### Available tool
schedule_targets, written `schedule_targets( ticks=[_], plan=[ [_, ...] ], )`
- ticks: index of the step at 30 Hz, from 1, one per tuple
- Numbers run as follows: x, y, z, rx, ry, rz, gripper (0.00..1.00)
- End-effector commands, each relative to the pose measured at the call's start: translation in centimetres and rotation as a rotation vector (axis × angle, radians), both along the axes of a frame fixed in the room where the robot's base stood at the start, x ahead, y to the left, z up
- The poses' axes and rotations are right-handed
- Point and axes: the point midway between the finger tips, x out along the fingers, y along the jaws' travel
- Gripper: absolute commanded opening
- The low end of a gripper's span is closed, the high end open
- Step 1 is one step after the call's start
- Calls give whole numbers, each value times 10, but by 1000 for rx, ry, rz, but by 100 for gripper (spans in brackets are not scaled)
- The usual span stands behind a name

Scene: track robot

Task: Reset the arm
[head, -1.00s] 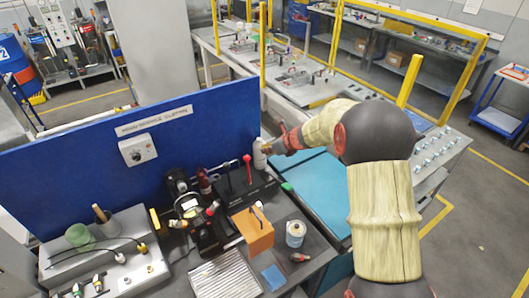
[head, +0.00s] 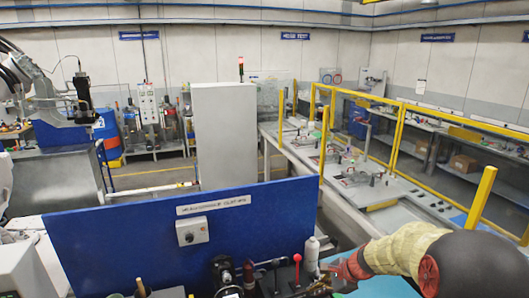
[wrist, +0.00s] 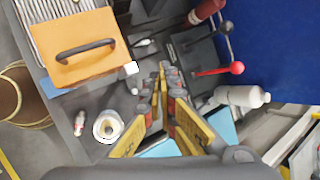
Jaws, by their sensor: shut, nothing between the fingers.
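My gripper (head: 327,270) is at the lower right of the head view, just right of the white bottle (head: 312,252) in the picture. My arm, with a pale yellow sleeve and a dark round joint, reaches in from the right edge. In the wrist view my gripper (wrist: 164,72) points over the bench with its yellow-sided fingers together and nothing between them. The white bottle (wrist: 243,96) lies to the right of the fingers there, apart from them.
A blue panel (head: 130,245) backs the bench. A red-knobbed lever (wrist: 220,70) stands near the fingers. An orange box with a black handle (wrist: 90,45) and a white can (wrist: 107,127) are left. Yellow posts (head: 481,198) and a long workbench (head: 400,200) stand beyond.

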Motion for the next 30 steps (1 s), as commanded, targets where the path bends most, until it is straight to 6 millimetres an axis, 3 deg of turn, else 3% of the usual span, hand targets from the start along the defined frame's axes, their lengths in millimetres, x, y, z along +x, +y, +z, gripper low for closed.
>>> schedule_targets(
  ticks=[1, 8, 12, 18, 24, 30],
  plan=[
    [-22, 4, 1, -50, -20, 107, 0],
    [-123, 7, 14, -283, -111, 606, 0],
    [-186, 1, 17, -429, -160, 883, 0],
    [-261, -13, 13, -624, -210, 1167, 0],
    [-316, -26, 2, -806, -260, 1298, 0],
    [-342, -24, -2, -937, -367, 1295, 0]
  ],
)
